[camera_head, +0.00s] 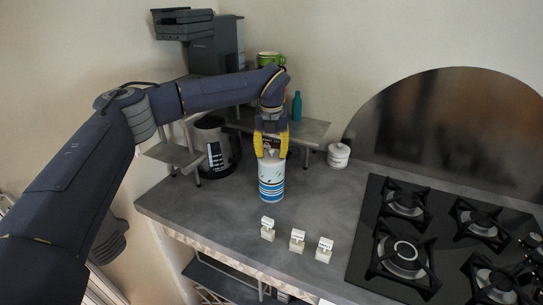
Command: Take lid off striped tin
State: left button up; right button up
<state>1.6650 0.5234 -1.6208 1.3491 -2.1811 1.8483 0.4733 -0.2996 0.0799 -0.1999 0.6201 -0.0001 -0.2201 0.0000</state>
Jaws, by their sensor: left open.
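A striped tin (271,185), white with blue bands, stands upright on the grey counter (225,200). Its pale lid (270,156) shows on top, partly hidden by the fingers. My left gripper (271,152) points down from above, its yellow fingers at either side of the lid's knob. The gripper is open; whether a finger touches the lid cannot be told. My right gripper is not in view.
Three small white blocks with labels (297,240) stand in front of the tin. A black gas hob (364,235) lies to the right. A white lidded pot (338,155), kettle (214,147), raised shelf (309,131), teal bottle (297,106) and green mug (270,58) are behind.

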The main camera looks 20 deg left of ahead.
pick_arm(q)
grip_shut()
jog(key=shift+r, duration=0.15)
dwell(0.5)
